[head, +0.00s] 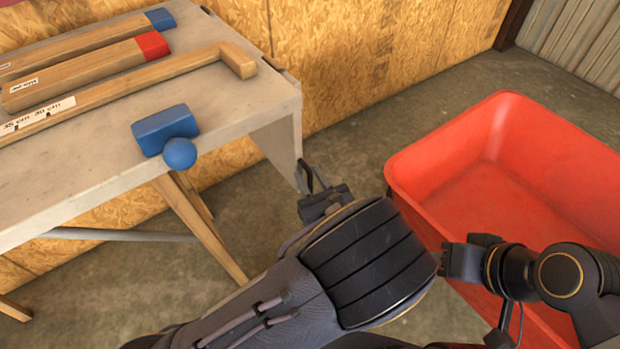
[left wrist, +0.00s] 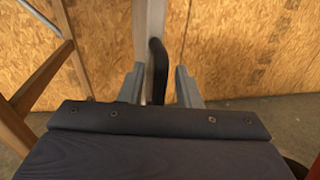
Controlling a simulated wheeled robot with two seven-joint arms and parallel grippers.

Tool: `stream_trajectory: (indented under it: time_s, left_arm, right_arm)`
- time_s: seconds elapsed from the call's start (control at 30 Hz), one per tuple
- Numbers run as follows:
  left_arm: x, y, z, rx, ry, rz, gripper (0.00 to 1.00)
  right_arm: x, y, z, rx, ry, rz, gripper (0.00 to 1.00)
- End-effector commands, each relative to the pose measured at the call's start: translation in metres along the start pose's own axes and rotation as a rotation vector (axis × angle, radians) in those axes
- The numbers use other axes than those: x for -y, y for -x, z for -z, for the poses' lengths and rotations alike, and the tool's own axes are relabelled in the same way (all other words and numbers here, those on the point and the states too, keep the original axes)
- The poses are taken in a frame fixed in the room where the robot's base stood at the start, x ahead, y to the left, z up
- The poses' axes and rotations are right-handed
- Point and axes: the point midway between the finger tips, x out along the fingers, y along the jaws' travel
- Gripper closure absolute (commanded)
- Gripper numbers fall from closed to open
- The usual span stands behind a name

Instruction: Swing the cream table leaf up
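The cream table leaf (head: 283,146) hangs down from the right end of the cream table (head: 90,165). In the left wrist view, the leaf (left wrist: 150,30) appears nearly edge-on, with a dark handle-like bar (left wrist: 158,70) beside it. My left gripper (head: 309,182) is at the leaf's lower outer edge. Its two grey fingers (left wrist: 160,88) are apart, with the leaf's edge and the dark bar in line with the gap between them. Whether they touch is unclear. My right gripper (head: 445,262) is by the red bin; its fingers are too dark to read.
A large red bin (head: 402,165) stands right of the leaf. Blue-ended (head: 160,19) and red-ended (head: 152,45) wooden pieces, a long wooden stick (head: 190,62), a blue block (head: 163,130) and a blue ball (head: 180,154) are at the tabletop. Wooden legs (head: 205,225) stand below.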

Motion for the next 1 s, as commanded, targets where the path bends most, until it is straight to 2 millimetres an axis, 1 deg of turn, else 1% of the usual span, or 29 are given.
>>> stream_trajectory:
  time_s: [0.27, 0.4, 0.5, 0.83, 1.0]
  left_arm:
    - [0.0001, -0.0019, -0.0004, 0.000, 0.000, 0.000, 0.70]
    - [0.0001, -0.0018, -0.0003, 0.000, 0.000, 0.000, 0.88]
    - [0.0001, -0.0017, -0.0003, 0.000, 0.000, 0.000, 1.00]
    - [0.0010, -0.0017, 0.0001, 0.000, 0.004, 0.000, 1.00]
    - [0.0083, -0.0030, 0.0012, 0.007, 0.037, 0.001, 1.00]
  right_arm:
    - [-0.0001, -0.0002, -0.0001, 0.000, 0.000, 0.000, 0.57]
    - [-0.0001, -0.0002, -0.0001, 0.000, 0.000, 0.000, 0.57]
    - [-0.0001, -0.0002, -0.0001, 0.000, 0.000, 0.000, 0.57]
    - [-0.0003, -0.0006, -0.0003, 0.000, 0.000, 0.000, 0.57]
    - [-0.0016, -0.0036, -0.0018, 0.000, 0.000, 0.000, 0.57]
